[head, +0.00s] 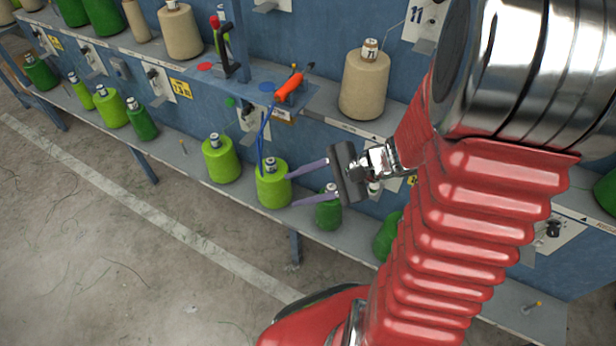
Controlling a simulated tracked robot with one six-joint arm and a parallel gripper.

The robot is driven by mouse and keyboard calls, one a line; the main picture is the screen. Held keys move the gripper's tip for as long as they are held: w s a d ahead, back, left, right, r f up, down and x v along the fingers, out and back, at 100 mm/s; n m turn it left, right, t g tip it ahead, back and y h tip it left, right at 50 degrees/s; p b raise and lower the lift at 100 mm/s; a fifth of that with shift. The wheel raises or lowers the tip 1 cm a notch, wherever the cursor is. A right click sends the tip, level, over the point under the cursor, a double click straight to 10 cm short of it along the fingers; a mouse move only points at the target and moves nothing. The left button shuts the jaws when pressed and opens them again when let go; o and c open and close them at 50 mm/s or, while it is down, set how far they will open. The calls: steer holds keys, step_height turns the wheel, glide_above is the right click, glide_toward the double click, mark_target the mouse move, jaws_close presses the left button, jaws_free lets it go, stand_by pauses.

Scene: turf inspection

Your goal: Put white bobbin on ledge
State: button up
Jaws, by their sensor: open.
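Cream-white bobbins stand upright on the upper shelf: a large one (365,88) labelled 11 at centre right, another (181,34) at upper left, and a slimmer one (137,20) beside it. The upper blue shelf (335,125) and the lower grey ledge (165,150) both run along the machine. My gripper (291,189) is open over the lower ledge. Its two purple fingers point left at a light green bobbin (273,192), with their tips by its right side. I cannot tell whether they touch it. No white bobbin shows on the visible part of the lower ledge.
Another light green bobbin (221,160) stands to the left on the lower ledge, and a dark green one (328,212) sits just below my gripper. An orange-handled tool (289,87) lies on a raised blue plate.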

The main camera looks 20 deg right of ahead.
steer(key=s+a+r+n+g+h, duration=0.45)
steer(key=s+n, duration=0.25)
steer(key=n, duration=0.2)
step_height(320, 180, up, 10)
steer(key=s+d+n+t+h, duration=0.2)
steer(key=n+t+h, duration=0.2)
steer(key=n, duration=0.3)
steer(key=shift+r+h, duration=0.25)
steer(key=shift+h, duration=0.3)
steer(key=shift+d+t, duration=0.1)
steer(key=shift+t, duration=0.15)
steer(key=shift+c, duration=0.5)
